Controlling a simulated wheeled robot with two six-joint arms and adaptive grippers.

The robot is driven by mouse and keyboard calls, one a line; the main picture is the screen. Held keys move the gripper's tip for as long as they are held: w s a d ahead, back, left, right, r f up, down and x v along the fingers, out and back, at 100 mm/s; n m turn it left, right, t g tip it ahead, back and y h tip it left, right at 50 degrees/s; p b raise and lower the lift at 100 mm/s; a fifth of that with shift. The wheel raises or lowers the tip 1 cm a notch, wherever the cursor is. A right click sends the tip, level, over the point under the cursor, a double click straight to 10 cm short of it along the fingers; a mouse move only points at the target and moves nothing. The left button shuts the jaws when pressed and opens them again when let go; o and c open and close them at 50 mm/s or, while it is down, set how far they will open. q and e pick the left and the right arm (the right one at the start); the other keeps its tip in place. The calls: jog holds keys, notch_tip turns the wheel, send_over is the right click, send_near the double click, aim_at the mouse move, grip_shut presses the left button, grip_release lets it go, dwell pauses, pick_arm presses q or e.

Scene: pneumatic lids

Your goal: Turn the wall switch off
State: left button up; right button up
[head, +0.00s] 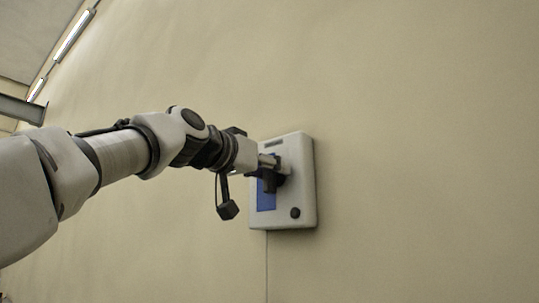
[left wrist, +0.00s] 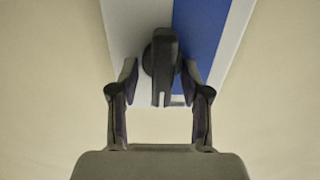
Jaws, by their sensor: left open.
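The wall switch is a pale box (head: 306,190) with a blue panel (head: 266,196), mounted on the wall in the head view. A small dark round knob (head: 295,213) sits at its lower right. My left gripper (head: 272,172) is in front of the box and hides its middle. In the left wrist view the box's blue panel (left wrist: 200,30) shows at the top. A dark lever handle (left wrist: 163,68) stands between the two open fingers of my left gripper (left wrist: 160,80). Whether the fingers touch the handle I cannot tell. My right gripper is not in view.
The box hangs on a plain beige wall (head: 420,130) with free space around it. A thin line, perhaps a cable (head: 267,265), runs down the wall below the box. Lamps (head: 74,36) and a beam (head: 20,109) are at the upper left.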

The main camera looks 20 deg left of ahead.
pick_arm(q)
jog(key=shift+s+a, duration=0.3)
jog(key=shift+s, duration=0.1)
jog(key=shift+s+a+r, duration=0.1)
jog(key=shift+s+r, duration=0.05)
jog(key=shift+s, duration=0.15)
jog(key=shift+c, duration=1.3)
jog(key=shift+s, duration=0.1)
grip_shut()
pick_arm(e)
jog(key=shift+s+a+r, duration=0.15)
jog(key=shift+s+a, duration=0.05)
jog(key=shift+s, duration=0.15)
pick_arm(q)
jog(key=shift+n, duration=0.5)
jog(key=shift+w+a+f+n+b, duration=0.1)
jog(key=shift+a+f+n, duration=0.1)
jog(key=shift+n, duration=2.6)
jog(key=shift+w+a+f+n+b, duration=0.1)
jog(key=shift+a+n+b, duration=0.1)
jog(key=shift+n, duration=2.6)
jog(key=shift+a+f+n+b, duration=0.1)
jog(key=shift+a+f+n, duration=0.1)
jog(key=shift+n, duration=2.6)
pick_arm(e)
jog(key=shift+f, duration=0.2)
pick_arm(q)
jog(key=shift+r, duration=0.15)
